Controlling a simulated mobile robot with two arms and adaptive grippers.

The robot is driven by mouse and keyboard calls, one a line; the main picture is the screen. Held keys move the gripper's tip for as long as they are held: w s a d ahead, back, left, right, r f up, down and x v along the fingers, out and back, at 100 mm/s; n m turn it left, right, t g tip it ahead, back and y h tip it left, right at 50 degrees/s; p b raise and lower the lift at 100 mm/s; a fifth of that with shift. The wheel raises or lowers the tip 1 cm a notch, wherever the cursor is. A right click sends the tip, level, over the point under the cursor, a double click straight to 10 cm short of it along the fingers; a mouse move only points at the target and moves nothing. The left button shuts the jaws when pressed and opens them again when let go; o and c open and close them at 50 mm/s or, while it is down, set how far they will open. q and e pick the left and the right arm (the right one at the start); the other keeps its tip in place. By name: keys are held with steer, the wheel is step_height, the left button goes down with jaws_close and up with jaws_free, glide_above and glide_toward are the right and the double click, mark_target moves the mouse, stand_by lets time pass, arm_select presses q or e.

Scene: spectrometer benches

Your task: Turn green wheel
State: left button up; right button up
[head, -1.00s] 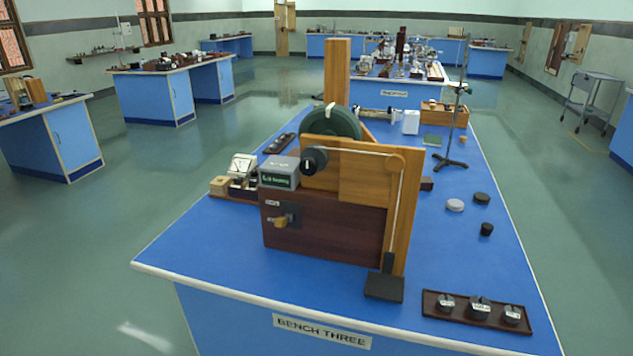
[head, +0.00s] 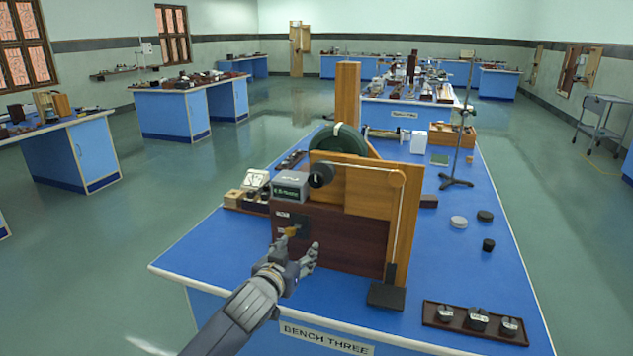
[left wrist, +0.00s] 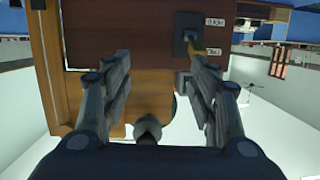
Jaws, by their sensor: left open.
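The green wheel (head: 342,141) stands upright behind a light wooden board (head: 366,184) on the bench apparatus. A pale band crosses its rim, and its lower part is hidden by the board. A dark round knob (head: 320,174) sits on the board's front. My left gripper (head: 299,244) is open and empty, in front of the dark wooden panel (head: 345,240), below and nearer than the wheel. One finger overlaps the yellow lever (head: 290,231) in the head view; contact cannot be told. In the left wrist view, the lever (left wrist: 200,50) is by the right finger. My right gripper is out of view.
A grey box (head: 290,187) sits left of the board. A black block (head: 386,297) and a tray (head: 474,328) of weights lie at the front right of the blue bench (head: 235,240). A stand (head: 456,180) rises farther back. The bench's front left is clear.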

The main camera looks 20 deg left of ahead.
mark_target(315, 182)
arm_select(q)
step_height(315, 182, up, 15)
steer(key=s+d+t, duration=0.1)
steer(key=d+t, duration=0.1)
steer(key=t, duration=0.1)
steer(key=shift+h, duration=0.3)
steer(key=w+p, duration=0.2)
steer(key=w, duration=0.7)
steer(key=shift+f, duration=0.15)
steer(key=shift+w, duration=0.85)
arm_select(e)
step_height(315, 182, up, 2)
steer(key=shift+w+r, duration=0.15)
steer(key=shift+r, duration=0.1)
arm_select(q)
steer(key=shift+c, duration=0.3)
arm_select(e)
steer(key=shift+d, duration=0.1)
arm_select(q)
steer(key=shift+f, duration=0.1)
jaws_close()
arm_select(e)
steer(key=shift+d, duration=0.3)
